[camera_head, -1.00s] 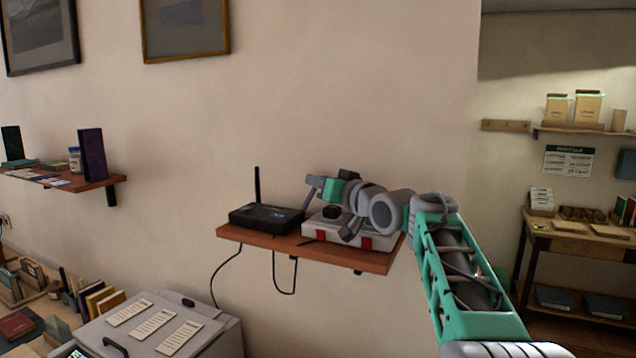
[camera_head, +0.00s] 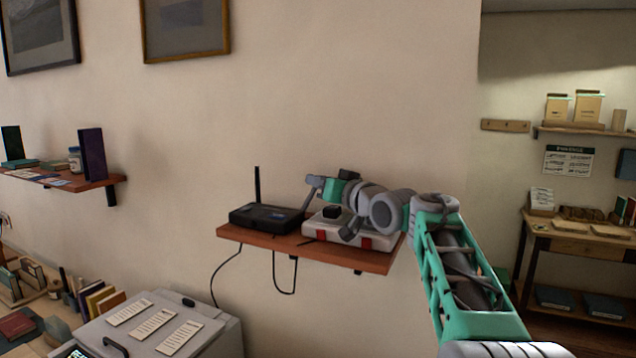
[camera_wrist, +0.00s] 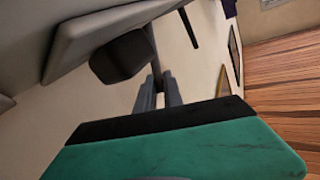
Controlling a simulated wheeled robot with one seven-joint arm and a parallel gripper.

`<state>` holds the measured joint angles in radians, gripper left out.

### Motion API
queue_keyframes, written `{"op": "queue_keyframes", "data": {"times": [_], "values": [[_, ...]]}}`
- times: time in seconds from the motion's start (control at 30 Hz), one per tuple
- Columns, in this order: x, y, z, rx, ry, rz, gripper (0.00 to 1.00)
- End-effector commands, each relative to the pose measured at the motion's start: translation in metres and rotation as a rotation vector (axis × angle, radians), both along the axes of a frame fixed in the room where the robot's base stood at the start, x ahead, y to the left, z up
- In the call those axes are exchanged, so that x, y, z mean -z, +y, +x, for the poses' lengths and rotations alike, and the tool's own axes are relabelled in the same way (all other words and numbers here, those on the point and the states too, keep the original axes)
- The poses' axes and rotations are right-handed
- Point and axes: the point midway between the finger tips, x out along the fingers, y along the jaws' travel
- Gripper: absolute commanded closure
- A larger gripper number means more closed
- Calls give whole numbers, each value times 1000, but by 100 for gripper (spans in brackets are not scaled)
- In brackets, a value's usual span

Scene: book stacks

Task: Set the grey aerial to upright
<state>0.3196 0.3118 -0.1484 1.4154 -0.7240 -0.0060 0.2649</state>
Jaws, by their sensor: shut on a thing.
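A black router (camera_head: 266,218) sits on the left of a brown wall shelf (camera_head: 240,236). A black aerial (camera_head: 257,186) stands upright at its left rear; a dark bar, likely that aerial, shows in the wrist view (camera_wrist: 188,28). My gripper (camera_head: 312,190) reaches in from the right, near the router's right rear. In the wrist view its two grey fingers (camera_wrist: 159,90) are shut around a thin greyish piece (camera_wrist: 156,68), apparently the grey aerial.
A white case (camera_head: 348,238) with red clasps and a black knob (camera_head: 332,212) stands right of the router, under my wrist. The knob shows close beside my fingers in the wrist view (camera_wrist: 120,56). Cables hang below the shelf. The wall above is clear.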

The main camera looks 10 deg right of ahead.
Motion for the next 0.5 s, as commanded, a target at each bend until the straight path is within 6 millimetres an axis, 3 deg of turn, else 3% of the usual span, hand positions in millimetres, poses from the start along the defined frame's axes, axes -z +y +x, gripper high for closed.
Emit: {"op": "queue_keyframes", "data": {"times": [0.5], "values": [[-5, 4, 0, -1, 25, -34, 100]]}}
